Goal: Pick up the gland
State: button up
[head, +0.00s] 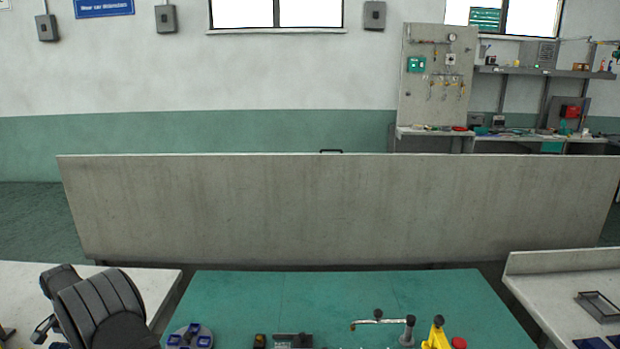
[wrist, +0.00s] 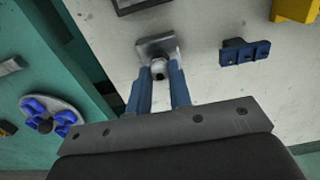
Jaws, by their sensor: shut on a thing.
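The gland (wrist: 154,46) is a grey metal piece with a flat plate and a rounded part with a dark hole. It shows in the wrist view between the blue fingertips of my gripper (wrist: 160,68). My gripper is shut on the gland's rounded part, and the plate sticks out past the tips. The white table top (wrist: 205,25) lies behind it; I cannot tell whether the gland touches it. In the head view I cannot make out the gland or my fingertips; my dark arm fills the lower left.
On the white table are a blue notched block (wrist: 245,52), a yellow part (wrist: 296,9) and a dark-edged item (wrist: 138,4). The teal bench (head: 285,295) holds a grey disc with blue pads (head: 190,337), a lever (head: 378,320) and a yellow fixture (head: 437,336). Its back half is clear.

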jog(key=shift+r, duration=0.2)
jog(key=shift+r, duration=2.1)
